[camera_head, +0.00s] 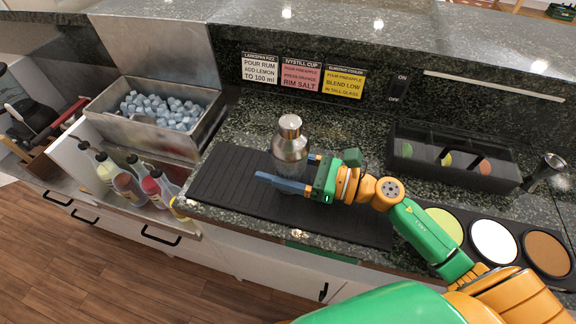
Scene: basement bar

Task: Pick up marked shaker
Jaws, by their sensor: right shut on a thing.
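A silver metal shaker (290,148) stands upright on the black ribbed bar mat (222,178) in the head view. I cannot make out a mark on it. My right gripper (284,172) comes in from the right, with its blue fingers at the shaker's lower body. It is shut on the shaker, and the near finger crosses in front of its base. The far finger is partly hidden behind the shaker. My left gripper is not in view.
An ice bin (205,130) and several bottles (130,185) are at the left. A black garnish box (450,178) stands at the right, with a jigger (545,170) beside it. Round rimmer dishes (493,241) lie at the front right. Recipe cards (302,76) hang on the back wall.

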